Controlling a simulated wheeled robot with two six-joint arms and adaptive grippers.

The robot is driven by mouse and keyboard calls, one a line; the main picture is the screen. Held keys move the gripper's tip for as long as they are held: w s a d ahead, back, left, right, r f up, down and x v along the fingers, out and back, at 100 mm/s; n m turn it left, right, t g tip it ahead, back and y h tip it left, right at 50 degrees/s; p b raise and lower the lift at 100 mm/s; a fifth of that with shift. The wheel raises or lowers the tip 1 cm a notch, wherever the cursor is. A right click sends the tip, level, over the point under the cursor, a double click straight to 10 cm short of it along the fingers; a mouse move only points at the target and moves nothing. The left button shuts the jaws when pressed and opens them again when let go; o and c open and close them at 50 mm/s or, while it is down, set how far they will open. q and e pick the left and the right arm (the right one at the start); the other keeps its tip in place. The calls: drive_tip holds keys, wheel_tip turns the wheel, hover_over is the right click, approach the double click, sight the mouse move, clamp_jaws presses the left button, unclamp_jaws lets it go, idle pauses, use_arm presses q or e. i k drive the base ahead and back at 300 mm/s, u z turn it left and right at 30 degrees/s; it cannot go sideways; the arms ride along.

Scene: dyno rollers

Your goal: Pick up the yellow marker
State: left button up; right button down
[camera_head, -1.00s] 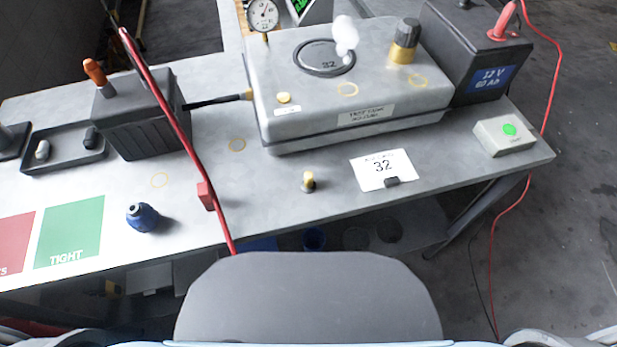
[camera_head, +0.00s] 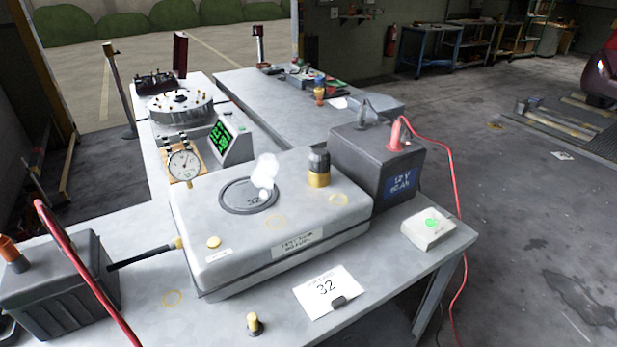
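A small upright yellow-topped piece with a dark base (camera_head: 254,322) stands on the front grey bench (camera_head: 375,292), left of a white card reading 32 (camera_head: 327,292). A yellow button (camera_head: 214,242) sits on the grey tank (camera_head: 270,228). A yellow-and-orange item (camera_head: 319,92), too small to make out, stands on the back bench. I cannot tell which of these is the yellow marker. Neither of my grippers is in view.
A dark battery (camera_head: 385,170) and a box with a green button (camera_head: 428,228) stand right of the tank. A dark battery-like box (camera_head: 58,290) and a slanted red bar (camera_head: 85,270) are at left. Open floor lies to the right.

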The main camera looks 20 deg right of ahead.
sight(255, 328)
drive_tip(key=u, duration=2.85)
drive_tip(key=k, duration=1.8)
drive_tip(key=z, duration=2.4)
